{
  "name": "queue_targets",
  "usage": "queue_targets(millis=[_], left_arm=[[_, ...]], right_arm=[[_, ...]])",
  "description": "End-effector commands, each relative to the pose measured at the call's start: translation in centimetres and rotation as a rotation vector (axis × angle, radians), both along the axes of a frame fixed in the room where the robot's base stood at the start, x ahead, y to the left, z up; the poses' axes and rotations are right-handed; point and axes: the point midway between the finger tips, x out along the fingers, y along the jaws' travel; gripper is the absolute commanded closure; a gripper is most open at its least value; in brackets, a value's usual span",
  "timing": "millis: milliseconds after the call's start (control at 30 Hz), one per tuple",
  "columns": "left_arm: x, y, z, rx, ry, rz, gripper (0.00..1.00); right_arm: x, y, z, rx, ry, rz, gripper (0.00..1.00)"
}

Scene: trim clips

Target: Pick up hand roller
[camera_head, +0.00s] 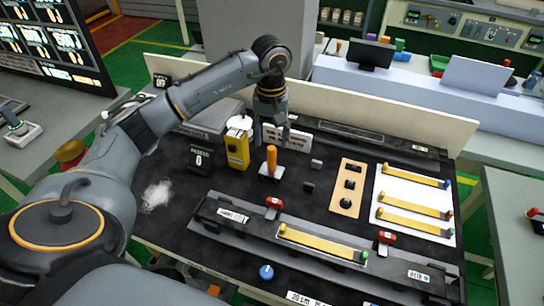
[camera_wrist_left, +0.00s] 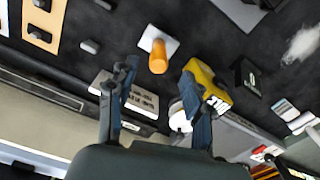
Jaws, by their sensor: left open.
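The hand roller appears to be the tool with an upright orange handle (camera_head: 271,158) on a pale square base, standing on the dark worktable (camera_head: 165,222). In the left wrist view the orange handle (camera_wrist_left: 158,57) shows just beyond the fingertips. My left gripper (camera_head: 271,136) points down, open and empty, above and slightly behind the handle. In the left wrist view its two fingers (camera_wrist_left: 160,78) are spread apart, with the handle roughly in line with the gap. I cannot tell the exact height between them. My right gripper is in no view.
A yellow container (camera_head: 237,150) stands close left of the roller. A small dark counter display (camera_head: 200,158) is further left. A long rail fixture (camera_head: 225,232) with a yellow strip and red clamps lies in front. A wooden board (camera_head: 348,187) and a white strip tray (camera_head: 385,222) are right.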

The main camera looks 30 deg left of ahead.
Motion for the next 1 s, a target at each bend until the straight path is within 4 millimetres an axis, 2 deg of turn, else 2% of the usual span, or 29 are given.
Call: queue_targets(millis=[100, 233, 433, 633, 800, 1000], left_arm=[[-0.1, 0.0, -2.3, -0.002, 0.006, 0.001, 0.5], [0.0, 0.0, -4.3, -0.001, 0.004, 0.001, 0.5], [0.0, 0.0, -5.7, -0.002, 0.002, 0.001, 0.5], [0.5, 0.1, -8.2, -0.003, 0.005, 0.002, 0.5], [0.5, 0.2, -10.3, -0.002, 0.002, 0.001, 0.5], [0.6, 0.2, -10.7, -0.001, 0.0, 0.0, 0.5]], right_arm=[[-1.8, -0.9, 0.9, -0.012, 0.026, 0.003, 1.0], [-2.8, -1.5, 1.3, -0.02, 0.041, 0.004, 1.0], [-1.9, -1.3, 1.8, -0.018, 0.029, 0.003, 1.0], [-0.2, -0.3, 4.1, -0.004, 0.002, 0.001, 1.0], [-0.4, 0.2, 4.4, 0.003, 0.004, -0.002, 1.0], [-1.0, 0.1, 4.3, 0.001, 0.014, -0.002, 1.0]])
